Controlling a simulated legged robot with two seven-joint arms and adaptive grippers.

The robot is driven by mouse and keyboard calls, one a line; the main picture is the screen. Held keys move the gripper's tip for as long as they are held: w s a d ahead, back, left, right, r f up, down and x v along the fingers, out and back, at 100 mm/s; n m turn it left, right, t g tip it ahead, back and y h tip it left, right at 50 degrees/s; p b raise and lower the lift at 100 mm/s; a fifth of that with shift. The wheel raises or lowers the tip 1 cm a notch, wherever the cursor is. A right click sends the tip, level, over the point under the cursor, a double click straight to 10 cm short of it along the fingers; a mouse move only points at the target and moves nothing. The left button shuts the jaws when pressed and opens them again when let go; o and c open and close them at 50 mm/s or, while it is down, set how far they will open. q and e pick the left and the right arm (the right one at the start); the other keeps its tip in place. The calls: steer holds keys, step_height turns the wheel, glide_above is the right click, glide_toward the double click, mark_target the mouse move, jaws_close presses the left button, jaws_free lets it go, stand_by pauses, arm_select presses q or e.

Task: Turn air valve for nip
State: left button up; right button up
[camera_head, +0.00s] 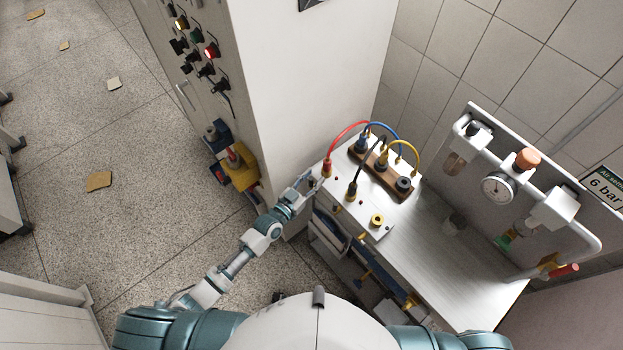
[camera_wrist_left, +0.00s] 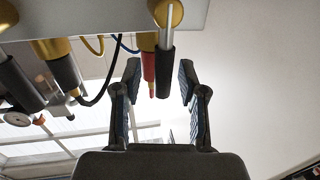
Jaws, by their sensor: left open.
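A white panel (camera_head: 352,206) at the cabinet's side carries brass-fitted knobs and plugs with red, blue, black and yellow hoses. My left gripper (camera_head: 308,182) is at its left edge, close to the red hose's plug (camera_head: 327,168). In the left wrist view my left gripper (camera_wrist_left: 160,78) is open, with a black-sleeved silver lever (camera_wrist_left: 167,55) on a brass fitting in front of or between its fingertips. A red plug (camera_wrist_left: 149,70) shows beside it. I cannot tell whether the fingers touch either. A red-handled fitting (camera_head: 563,271) ends the white pipe at the right. My right gripper is out of view.
A tall white cabinet (camera_head: 305,80) with buttons and lamps stands behind my left gripper. A pressure gauge (camera_head: 497,190) and white air units sit above the grey worktop (camera_head: 450,262). Several brown scraps lie on the open floor (camera_head: 140,190) at left.

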arm_select(q)
steer(key=shift+c, duration=0.2)
steer(key=shift+a, duration=0.2)
jaws_close()
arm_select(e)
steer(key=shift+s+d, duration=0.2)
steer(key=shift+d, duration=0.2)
